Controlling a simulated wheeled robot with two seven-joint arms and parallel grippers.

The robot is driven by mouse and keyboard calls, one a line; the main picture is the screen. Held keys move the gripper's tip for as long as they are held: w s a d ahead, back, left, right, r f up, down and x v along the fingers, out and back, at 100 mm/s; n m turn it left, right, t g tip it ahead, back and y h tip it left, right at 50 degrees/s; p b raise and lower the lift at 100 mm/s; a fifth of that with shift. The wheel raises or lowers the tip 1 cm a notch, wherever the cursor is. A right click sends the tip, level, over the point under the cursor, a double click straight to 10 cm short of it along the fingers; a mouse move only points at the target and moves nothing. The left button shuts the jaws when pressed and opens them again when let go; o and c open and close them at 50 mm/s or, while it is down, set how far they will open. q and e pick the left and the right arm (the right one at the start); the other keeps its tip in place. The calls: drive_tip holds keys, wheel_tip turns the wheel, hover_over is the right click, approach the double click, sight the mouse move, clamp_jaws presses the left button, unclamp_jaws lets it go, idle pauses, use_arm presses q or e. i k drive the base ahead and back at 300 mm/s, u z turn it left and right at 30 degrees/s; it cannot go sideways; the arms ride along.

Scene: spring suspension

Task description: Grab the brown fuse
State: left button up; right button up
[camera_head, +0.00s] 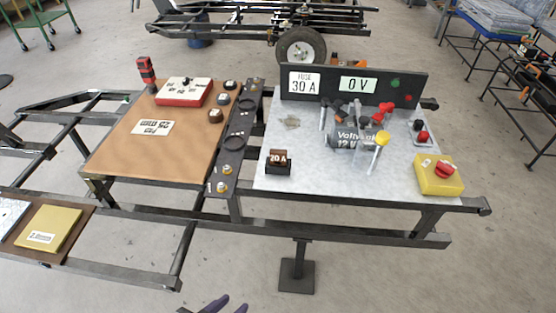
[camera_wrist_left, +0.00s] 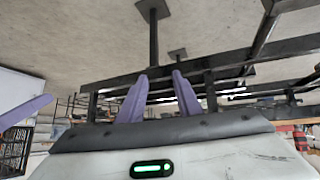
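The brown fuse (camera_head: 279,155), marked 20 A, sits upright in a small black holder at the front left of the grey board (camera_head: 325,183) in the head view. My left gripper (camera_head: 228,306) shows only as two purple fingertips at the bottom edge, well in front of and below the board. In the left wrist view its two purple fingers (camera_wrist_left: 160,74) stand apart with nothing between them. Another purple finger (camera_wrist_left: 25,110) shows at the left of that view, seemingly from my right gripper; its opening cannot be told. The fuse is not seen there.
A brown board (camera_head: 165,140) lies left. A dark frame rail (camera_head: 300,225) runs along the front.

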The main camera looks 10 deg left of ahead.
sight(277, 156)
drive_tip(key=k, duration=0.5)
drive_tip(key=u, duration=1.95)
drive_tip(key=i, duration=1.15)
drive_tip(key=z, duration=1.85)
